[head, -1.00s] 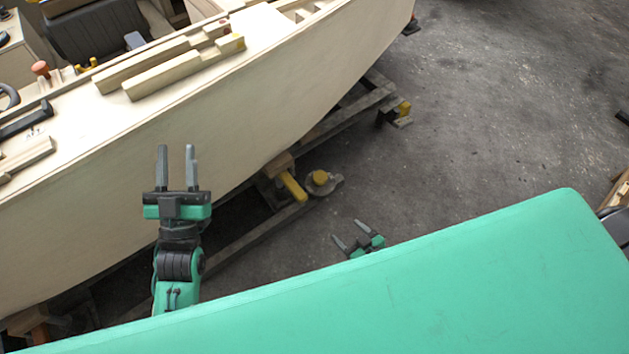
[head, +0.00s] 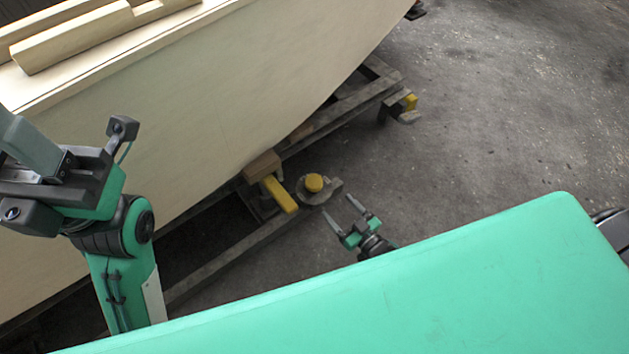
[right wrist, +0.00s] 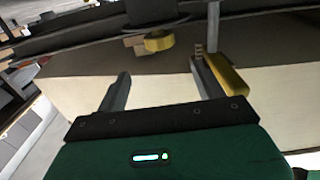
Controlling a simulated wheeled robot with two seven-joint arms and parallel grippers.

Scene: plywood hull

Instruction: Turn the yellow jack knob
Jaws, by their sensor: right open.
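The yellow jack knob (head: 314,183) is a short round cap on a grey round base, low beside the hull, in the middle of the head view. It also shows in the right wrist view (right wrist: 159,42), beyond the fingertips. My right gripper (head: 338,205) is open and empty, with its fingers pointing at the knob and a small gap left between. In the right wrist view the knob lies roughly between the lines of the two fingers (right wrist: 160,68). My left gripper (head: 30,145) is at the left edge of the head view, its fingertips cut off.
A yellow bar (head: 281,195) with a wooden block (head: 262,166) stands just left of the knob; in the right wrist view the bar (right wrist: 230,75) is close by the right finger. The plywood hull (head: 190,120) rises behind, over a timber cradle (head: 340,108). Concrete floor (head: 500,110) is clear at right.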

